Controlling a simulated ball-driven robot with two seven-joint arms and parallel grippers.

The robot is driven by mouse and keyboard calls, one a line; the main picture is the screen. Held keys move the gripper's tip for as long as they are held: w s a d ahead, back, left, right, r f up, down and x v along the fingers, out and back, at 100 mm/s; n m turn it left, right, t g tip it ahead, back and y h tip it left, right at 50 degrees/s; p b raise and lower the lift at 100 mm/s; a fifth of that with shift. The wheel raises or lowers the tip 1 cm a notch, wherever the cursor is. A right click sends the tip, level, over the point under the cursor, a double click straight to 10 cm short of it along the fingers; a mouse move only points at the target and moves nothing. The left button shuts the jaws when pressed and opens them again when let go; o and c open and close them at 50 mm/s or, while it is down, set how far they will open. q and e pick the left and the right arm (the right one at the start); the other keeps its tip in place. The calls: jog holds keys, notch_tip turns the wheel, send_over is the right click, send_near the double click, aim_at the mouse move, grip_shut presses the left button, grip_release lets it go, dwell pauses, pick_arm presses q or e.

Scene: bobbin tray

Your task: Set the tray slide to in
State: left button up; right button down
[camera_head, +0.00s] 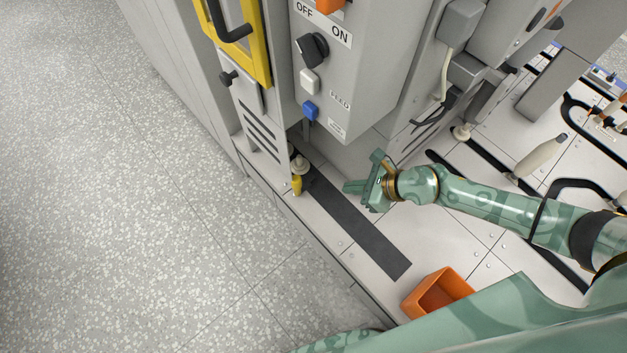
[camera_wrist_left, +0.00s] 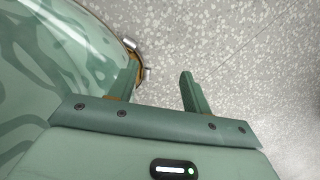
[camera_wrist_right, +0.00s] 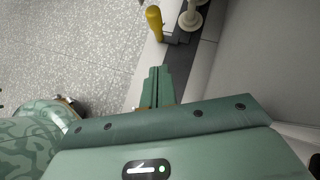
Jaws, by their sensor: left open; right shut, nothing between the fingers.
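What looks like the tray slide is a small grey block (camera_wrist_right: 176,36) at the far end of a dark strip (camera_head: 362,228) on the light machine deck. A yellow bobbin (camera_head: 296,184) and a white spool-like piece (camera_head: 300,164) stand at it. They also show at the top of the right wrist view as the yellow bobbin (camera_wrist_right: 154,22) and the white piece (camera_wrist_right: 190,18). My right gripper (camera_head: 348,187) is shut and empty, just right of them over the strip, apart from them. My left gripper (camera_wrist_left: 160,72) is open and empty, with speckled floor behind it.
A grey control box (camera_head: 355,70) with a black OFF/ON knob (camera_head: 312,48) rises behind the strip. A yellow-framed door (camera_head: 262,60) stands left of it. An orange bin (camera_head: 408,304) sits at the strip's near end. Speckled floor (camera_head: 120,230) lies open at left.

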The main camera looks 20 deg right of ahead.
aim_at(301, 185)
jog(key=b+x, duration=0.1)
jog(key=x, duration=0.2)
jog(key=b+x, duration=0.2)
jog(key=x, duration=0.1)
jog(key=b+x, duration=0.2)
jog(key=x, duration=0.1)
jog(key=shift+s+a+f, duration=0.1)
jog(key=shift+a+f, duration=0.05)
jog(key=shift+f, duration=0.2)
jog(key=shift+w+a+r+b, duration=0.1)
jog(key=shift+w+a+b, duration=0.4)
jog(key=shift+w+a, duration=0.7)
pick_arm(q)
jog(key=w+d+r+t, duration=0.3)
jog(key=w+r, duration=0.6)
jog(key=w, duration=0.5)
jog(key=shift+w+r, duration=0.15)
jog(key=shift+w, duration=0.1)
pick_arm(e)
jog(key=shift+w+a+r, duration=0.15)
jog(key=shift+w+a, duration=0.1)
jog(key=shift+a, duration=0.1)
